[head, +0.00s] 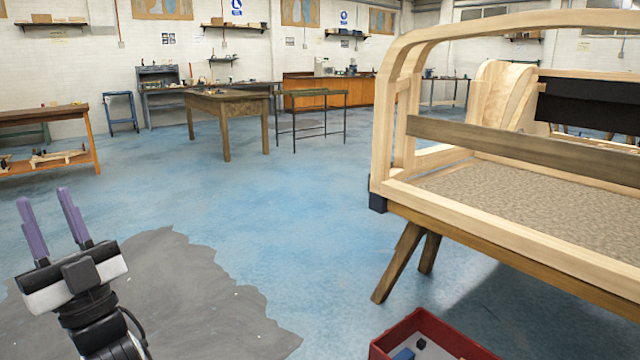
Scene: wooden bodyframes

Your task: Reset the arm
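My gripper (46,220) shows at the lower left of the head view, at the end of my black and white arm. Its two purple fingers point up and stand apart with nothing between them. The gripper is open and empty. Behind it lie the blue floor and a grey patch. It is well clear of the furniture in view. The lower part of my arm is cut off by the bottom edge.
A wooden bodyframe (412,189) rests on wooden trestle legs at the right. A red bin (385,345) holding small items sits at the bottom. A workbench (226,99) stands further back, and a low wooden shelf (90,134) at left. The middle floor is free.

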